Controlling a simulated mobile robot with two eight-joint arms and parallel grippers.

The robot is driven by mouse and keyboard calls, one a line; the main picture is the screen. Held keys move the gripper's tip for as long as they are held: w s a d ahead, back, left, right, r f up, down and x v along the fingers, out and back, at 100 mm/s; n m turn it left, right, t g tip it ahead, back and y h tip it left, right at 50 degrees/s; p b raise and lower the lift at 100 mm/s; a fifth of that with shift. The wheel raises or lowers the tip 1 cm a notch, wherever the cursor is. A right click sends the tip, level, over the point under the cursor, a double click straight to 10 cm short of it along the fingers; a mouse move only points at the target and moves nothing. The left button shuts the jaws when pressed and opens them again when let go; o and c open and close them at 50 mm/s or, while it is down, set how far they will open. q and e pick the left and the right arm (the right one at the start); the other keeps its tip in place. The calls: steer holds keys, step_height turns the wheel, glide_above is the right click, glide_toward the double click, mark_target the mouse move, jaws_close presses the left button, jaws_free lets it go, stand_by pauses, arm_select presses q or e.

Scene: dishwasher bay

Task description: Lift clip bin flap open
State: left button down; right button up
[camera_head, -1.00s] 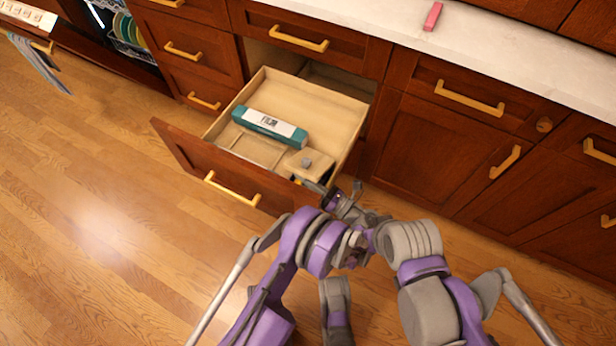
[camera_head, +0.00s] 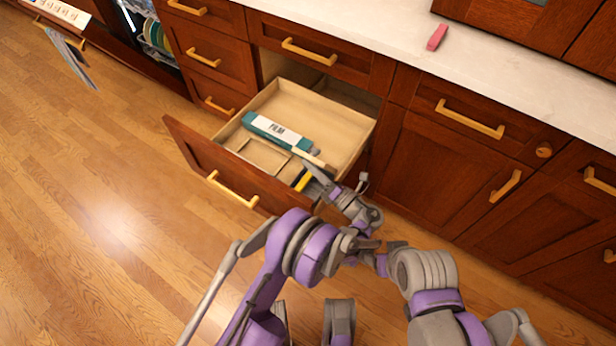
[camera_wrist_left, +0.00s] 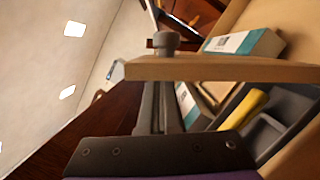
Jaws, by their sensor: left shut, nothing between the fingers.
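The clip bin (camera_wrist_left: 285,108) is a grey compartment at the near right corner of the open drawer, with a yellow item (camera_wrist_left: 243,108) inside. Its pale wooden flap (camera_head: 308,157) is tilted up and shows as a thin strip in the head view. In the left wrist view the flap (camera_wrist_left: 215,69) is seen edge-on, with a grey knob (camera_wrist_left: 164,40) on its upper face. My left gripper (camera_head: 312,170) is shut and empty, with its fingers (camera_wrist_left: 160,105) reaching under the raised flap and apparently touching its underside. My right gripper is not in view.
The open drawer (camera_head: 195,165) also holds a teal and white film box (camera_head: 279,131) and a shallow divided tray. Closed cabinets with gold handles stand to the right. A pink block (camera_head: 437,37) lies on the pale counter. The floor at left is clear.

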arm_select(q)
steer(key=w+d+r, duration=0.1)
steer(key=w+d, duration=0.1)
steer(key=w, duration=0.1)
steer(key=w+d+r+b, duration=0.1)
steer(key=shift+w+d+r, duration=0.2)
steer(key=shift+w+r, duration=0.1)
steer(key=shift+w+d+r, duration=0.25)
steer(key=shift+w+d, duration=0.3)
steer(key=shift+w, duration=0.2)
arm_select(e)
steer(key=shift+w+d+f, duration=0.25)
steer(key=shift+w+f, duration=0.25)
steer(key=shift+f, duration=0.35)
